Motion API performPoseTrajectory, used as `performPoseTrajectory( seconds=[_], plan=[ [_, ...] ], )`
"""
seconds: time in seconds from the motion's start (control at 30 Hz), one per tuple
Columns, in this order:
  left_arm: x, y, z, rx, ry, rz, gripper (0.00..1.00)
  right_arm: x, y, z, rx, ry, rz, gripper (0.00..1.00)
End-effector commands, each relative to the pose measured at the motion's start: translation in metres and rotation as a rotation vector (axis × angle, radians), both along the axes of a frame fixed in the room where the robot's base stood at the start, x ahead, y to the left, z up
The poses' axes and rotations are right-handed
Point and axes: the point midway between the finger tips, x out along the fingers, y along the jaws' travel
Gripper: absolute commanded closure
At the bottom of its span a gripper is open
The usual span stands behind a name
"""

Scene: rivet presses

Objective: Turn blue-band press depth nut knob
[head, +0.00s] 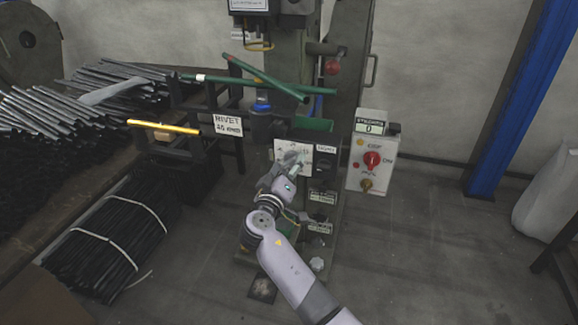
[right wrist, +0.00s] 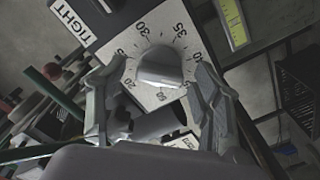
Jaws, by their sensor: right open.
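The depth nut knob (right wrist: 158,68) is a grey knob on a white dial plate with numbers around it, seen close up in the right wrist view. In the head view the dial plate (head: 281,157) is on the front of the green press (head: 300,60), and my gripper partly covers it. My right gripper (right wrist: 160,80) is open, with one finger to each side of the knob. I cannot tell whether either finger touches it. In the head view the right gripper (head: 290,170) is small against the plate. My left gripper is not in view.
A "TIGHT" label (right wrist: 73,20) is beside the dial. A control box (head: 368,150) with a red switch stands right of the press. Green rods (head: 265,80) and a yellow bar (head: 163,127) are at the left, near a "RIVET" sign (head: 228,125). Bundled dark rods (head: 110,235) lie at lower left.

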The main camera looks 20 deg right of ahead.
Motion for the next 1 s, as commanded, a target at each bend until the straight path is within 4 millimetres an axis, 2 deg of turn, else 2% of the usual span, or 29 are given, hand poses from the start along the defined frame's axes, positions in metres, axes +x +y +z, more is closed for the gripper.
performPoseTrajectory(
  seconds=[0.3,0.5,1.0],
  plan=[
    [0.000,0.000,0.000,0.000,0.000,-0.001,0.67,-0.040,0.028,-0.001,0.003,0.001,0.002,0.40],
    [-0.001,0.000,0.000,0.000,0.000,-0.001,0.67,-0.058,0.040,-0.001,0.001,0.001,0.001,0.40],
    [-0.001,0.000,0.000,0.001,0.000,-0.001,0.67,-0.060,0.041,-0.001,0.001,0.003,0.001,0.40]
  ],
)
